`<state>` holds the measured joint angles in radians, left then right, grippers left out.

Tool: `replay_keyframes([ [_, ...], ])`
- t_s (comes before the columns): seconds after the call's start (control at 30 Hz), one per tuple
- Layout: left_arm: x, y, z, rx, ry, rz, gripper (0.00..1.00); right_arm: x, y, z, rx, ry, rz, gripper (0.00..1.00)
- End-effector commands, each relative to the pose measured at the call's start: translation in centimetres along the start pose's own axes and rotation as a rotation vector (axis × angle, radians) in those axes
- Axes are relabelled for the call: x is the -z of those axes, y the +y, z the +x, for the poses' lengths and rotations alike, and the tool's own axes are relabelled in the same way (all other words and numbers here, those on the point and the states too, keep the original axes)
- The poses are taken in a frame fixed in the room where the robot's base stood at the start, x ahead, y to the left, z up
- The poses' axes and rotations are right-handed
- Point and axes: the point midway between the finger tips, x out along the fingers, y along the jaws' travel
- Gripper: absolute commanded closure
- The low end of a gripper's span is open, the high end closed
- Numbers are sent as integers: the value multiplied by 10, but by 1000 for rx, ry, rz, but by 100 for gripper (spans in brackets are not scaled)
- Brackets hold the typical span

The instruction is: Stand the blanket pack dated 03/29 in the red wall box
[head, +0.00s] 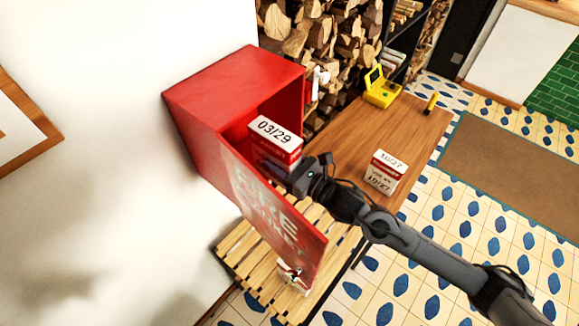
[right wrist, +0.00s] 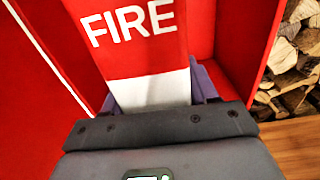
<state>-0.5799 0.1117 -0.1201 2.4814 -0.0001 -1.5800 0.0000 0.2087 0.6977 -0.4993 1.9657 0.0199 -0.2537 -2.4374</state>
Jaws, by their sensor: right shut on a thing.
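The red wall box (head: 205,85) hangs on the white wall with its door (head: 285,222) open towards me. The blanket pack dated 03/29 (head: 275,134), red with a white top, is upright at the box's opening, at least partly inside. My right gripper (head: 290,174) is shut on this pack. In the right wrist view, the pack (right wrist: 128,45) shows its FIRE lettering between the fingers (right wrist: 158,88), with red box walls around it. The pack's bottom is hidden, so I cannot tell whether it touches the box floor. My left gripper is out of view.
Another pack, dated 10/27 (head: 383,171), stands on the wooden table (head: 345,135). A slatted bench (head: 250,262) sits below the box, with a small red-and-white item (head: 293,274) partly visible. Stacked firewood (head: 335,45) is behind.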

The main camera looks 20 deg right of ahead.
Motion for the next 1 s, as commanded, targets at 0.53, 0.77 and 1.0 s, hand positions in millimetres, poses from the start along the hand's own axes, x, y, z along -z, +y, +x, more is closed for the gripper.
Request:
replay_keyframes([
  [0.53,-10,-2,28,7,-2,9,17,3,0,52,0,-7,0,97],
  [0.77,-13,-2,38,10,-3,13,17,5,0,74,0,-7,0,97],
  [1.0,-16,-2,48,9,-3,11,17,6,0,92,0,-7,0,97],
])
